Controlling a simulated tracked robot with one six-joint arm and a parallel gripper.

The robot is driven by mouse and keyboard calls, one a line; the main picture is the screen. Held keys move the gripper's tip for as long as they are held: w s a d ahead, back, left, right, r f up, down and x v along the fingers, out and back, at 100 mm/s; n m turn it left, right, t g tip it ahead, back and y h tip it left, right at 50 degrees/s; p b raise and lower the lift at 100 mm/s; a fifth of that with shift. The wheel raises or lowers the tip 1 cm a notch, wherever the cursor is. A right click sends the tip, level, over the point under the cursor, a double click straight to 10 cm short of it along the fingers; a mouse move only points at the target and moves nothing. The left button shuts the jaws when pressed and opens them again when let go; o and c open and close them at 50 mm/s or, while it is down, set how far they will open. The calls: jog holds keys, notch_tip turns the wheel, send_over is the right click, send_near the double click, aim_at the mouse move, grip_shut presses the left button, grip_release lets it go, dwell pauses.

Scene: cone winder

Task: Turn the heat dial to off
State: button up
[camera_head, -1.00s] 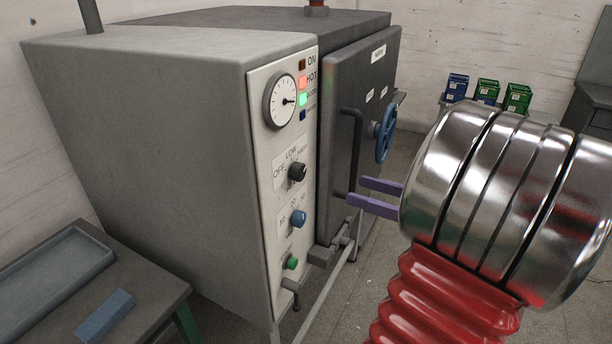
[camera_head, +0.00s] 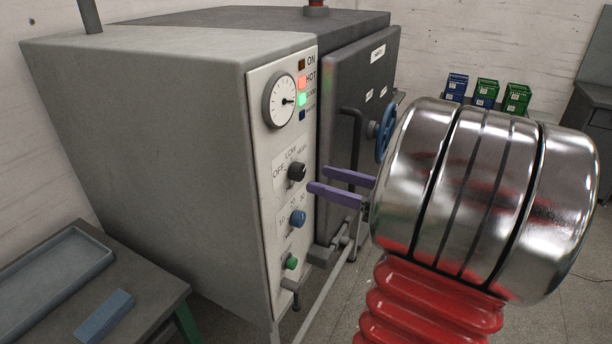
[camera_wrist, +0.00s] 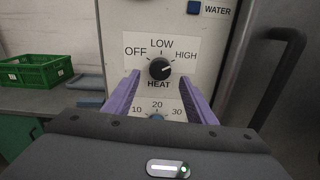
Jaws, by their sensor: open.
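The heat dial (camera_head: 297,172) is a black knob on the light control panel of the grey machine. In the wrist view the heat dial (camera_wrist: 160,68) sits under the labels OFF, LOW and HIGH, and its white mark points right, toward HIGH. My gripper (camera_head: 318,181) has two purple fingers and is open and empty, to the right of the dial and apart from it in the head view. In the wrist view my gripper (camera_wrist: 163,80) has its fingers on either side of the dial in the picture. Nothing hides the dial.
A blue timer knob (camera_head: 298,218) and a green button (camera_head: 291,262) lie below the dial. The door handle (camera_head: 352,150) and blue handwheel (camera_head: 386,132) stand to the right. A round gauge (camera_head: 281,101) is above. A side table (camera_head: 165,290) stands at left.

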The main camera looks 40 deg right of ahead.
aim_at(302, 174)
jog(key=shift+x, duration=2.65)
jog(key=shift+c, duration=0.6)
jog(key=c, duration=0.9)
